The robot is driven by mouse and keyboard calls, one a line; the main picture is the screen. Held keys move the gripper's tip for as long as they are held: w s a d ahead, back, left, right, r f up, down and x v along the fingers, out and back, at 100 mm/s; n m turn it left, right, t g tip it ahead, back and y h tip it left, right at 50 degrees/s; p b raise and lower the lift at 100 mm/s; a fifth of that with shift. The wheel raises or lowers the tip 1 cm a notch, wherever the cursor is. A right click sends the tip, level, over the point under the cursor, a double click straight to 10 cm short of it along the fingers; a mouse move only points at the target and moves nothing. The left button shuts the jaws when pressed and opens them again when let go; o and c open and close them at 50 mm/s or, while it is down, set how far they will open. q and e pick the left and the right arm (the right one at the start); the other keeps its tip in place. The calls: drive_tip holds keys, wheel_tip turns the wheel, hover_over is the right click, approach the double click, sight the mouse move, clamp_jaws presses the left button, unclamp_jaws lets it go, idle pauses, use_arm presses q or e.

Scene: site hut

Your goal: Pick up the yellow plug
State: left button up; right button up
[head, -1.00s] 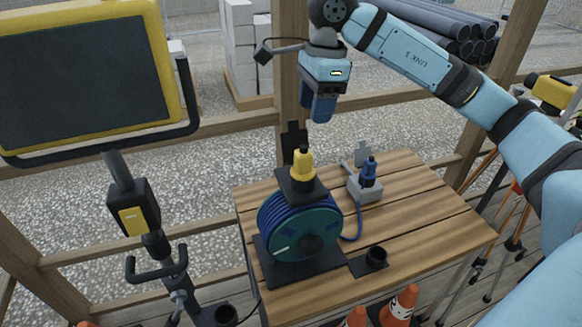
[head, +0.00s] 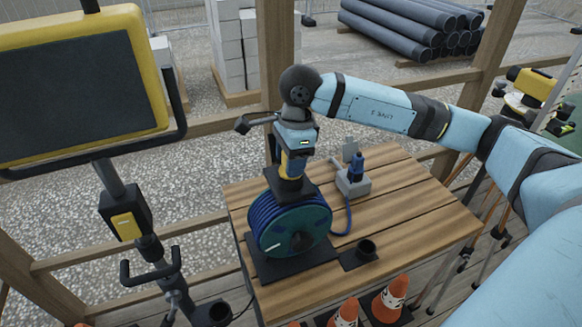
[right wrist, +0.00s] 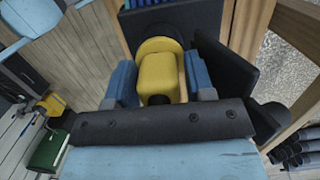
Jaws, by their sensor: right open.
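The yellow plug (head: 291,166) stands upright in a black holder on top of the blue cable reel (head: 289,226). My right gripper (head: 293,172) is lowered over it from above, partly hiding it in the head view. In the right wrist view the yellow plug (right wrist: 158,77) sits between the two blue fingers of my right gripper (right wrist: 160,85), one on each side. The jaws are open; contact cannot be made out. My left gripper is not in view.
A blue plug (head: 357,168) stands in a grey socket box (head: 353,186) right of the reel. A yellow-framed panel (head: 80,80) stands left. Traffic cones (head: 391,296) stand before the table.

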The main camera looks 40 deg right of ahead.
drive_tip(key=c, duration=0.7)
drive_tip(key=shift+c, duration=0.4)
drive_tip(key=shift+r, duration=0.15)
